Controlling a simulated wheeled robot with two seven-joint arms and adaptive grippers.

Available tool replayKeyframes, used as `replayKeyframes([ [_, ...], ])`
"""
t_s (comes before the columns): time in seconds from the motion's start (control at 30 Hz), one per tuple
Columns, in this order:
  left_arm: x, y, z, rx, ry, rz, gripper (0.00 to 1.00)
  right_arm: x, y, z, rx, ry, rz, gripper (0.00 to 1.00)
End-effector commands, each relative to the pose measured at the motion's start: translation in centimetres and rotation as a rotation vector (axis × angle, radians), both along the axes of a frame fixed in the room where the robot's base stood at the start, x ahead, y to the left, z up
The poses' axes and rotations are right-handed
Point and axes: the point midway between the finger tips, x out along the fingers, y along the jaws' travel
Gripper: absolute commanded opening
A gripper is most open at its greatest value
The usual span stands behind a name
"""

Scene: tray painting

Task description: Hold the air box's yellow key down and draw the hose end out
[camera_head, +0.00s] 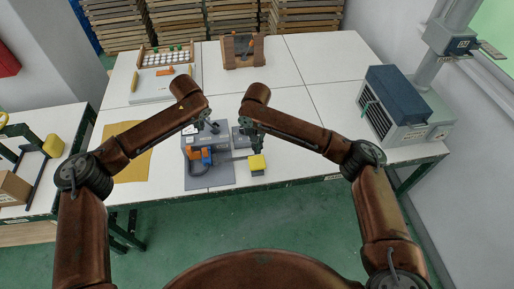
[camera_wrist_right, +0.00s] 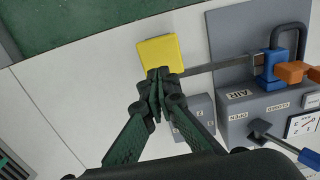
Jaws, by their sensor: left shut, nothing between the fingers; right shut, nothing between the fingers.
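The grey air box (camera_head: 194,143) stands on the white table; the right wrist view shows its "AIR" label on the side (camera_wrist_right: 232,112). The yellow key (camera_head: 257,162) sits at the end of a flat bar to its right, and also shows in the right wrist view (camera_wrist_right: 158,50). The blue fitting (camera_wrist_right: 268,70) has an orange part (camera_wrist_right: 293,72) beside it and a dark hose (camera_wrist_right: 303,32) looping behind. My right gripper (camera_wrist_right: 156,76) is shut and empty, its tips at the key's edge; I cannot tell whether they touch. My left gripper (camera_head: 212,127) is shut and empty above the box.
A yellow sheet (camera_head: 132,165) lies on the left of the table. A grey-blue machine (camera_head: 392,105) stands at the right, an orange-brown holder (camera_head: 243,52) at the back. The middle of the table is mostly clear.

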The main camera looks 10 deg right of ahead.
Motion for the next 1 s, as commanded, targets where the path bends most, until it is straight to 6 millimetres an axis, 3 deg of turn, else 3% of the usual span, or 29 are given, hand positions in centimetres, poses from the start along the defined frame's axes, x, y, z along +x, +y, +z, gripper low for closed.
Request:
replayKeyframes([
  [0.27, 0.0, 0.0, 0.1, 0.000, 0.000, 0.000, 0.00, 0.0, 0.1, -0.6, 0.003, 0.001, -0.002, 0.00],
  [1.0, 0.0, 0.0, 0.7, 0.000, -0.002, 0.000, 0.00, 0.0, 0.1, -4.9, 0.004, 0.001, -0.002, 0.00],
])
